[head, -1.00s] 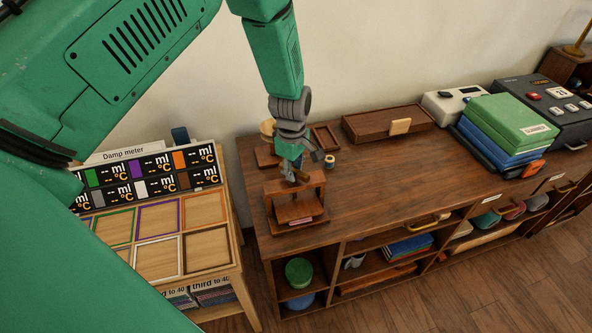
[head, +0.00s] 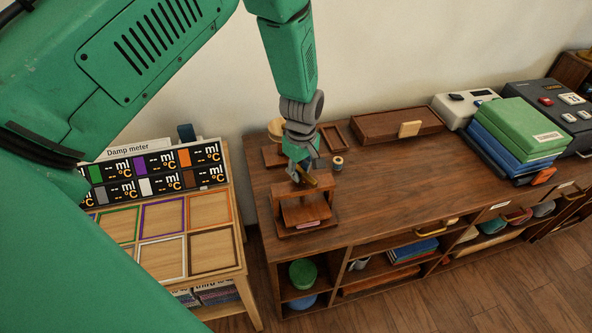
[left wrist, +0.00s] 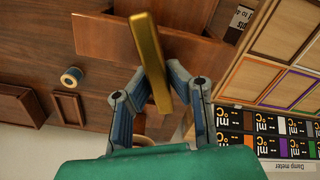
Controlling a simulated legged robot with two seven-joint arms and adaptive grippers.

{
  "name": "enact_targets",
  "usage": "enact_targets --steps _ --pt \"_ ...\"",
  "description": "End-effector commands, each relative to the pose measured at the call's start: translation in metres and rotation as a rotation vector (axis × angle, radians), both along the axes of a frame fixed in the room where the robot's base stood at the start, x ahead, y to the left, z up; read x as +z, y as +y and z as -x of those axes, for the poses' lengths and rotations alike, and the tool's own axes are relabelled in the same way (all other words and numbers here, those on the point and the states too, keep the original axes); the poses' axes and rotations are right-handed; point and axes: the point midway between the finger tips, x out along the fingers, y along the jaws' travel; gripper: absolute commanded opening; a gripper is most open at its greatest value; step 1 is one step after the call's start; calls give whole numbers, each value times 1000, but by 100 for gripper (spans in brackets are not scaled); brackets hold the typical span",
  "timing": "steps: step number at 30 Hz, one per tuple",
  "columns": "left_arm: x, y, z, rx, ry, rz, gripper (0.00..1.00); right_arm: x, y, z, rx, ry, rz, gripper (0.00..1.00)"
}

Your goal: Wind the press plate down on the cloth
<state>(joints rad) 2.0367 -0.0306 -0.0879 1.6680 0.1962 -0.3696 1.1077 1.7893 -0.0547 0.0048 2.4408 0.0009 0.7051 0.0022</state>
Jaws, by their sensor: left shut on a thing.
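The wooden press (head: 304,190) stands near the left end of the cabinet top. Its plate (head: 305,211) sits under the top beam, and a small pink edge, likely the cloth (head: 308,224), shows at the front below it. How closely the plate touches it I cannot tell. My left gripper (head: 303,178) is above the press, shut on the brass handle bar (head: 313,182). In the left wrist view the bar (left wrist: 146,30) runs between the two fingertips, slanted, above the brown wood of the press (left wrist: 105,38). The screw is hidden. My right gripper is not in view.
A thread spool (head: 338,163) stands close behind the press, with a small open tray (head: 334,137) beyond. A wooden box (head: 385,127), stacked books (head: 515,130) and grey devices are farther right. The damp meter stand (head: 155,178) is left. The front middle cabinet top is clear.

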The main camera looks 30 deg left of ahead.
Motion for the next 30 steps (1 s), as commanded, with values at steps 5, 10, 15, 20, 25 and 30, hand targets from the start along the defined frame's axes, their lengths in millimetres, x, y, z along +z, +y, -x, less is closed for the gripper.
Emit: enact_targets --steps 5,10,15,20,25,30 --pt "5 -13 -1 -176 -2 17 0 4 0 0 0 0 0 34" --pt "6 -13 1 -338 0 18 0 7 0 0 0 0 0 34" --pt "6 -13 3 -499 2 18 0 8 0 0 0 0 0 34" --pt "6 -12 4 -651 3 19 0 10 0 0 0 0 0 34" --pt "5 -11 5 -813 2 21 0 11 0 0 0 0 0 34" --pt "5 -10 6 -974 1 22 0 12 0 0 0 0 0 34"
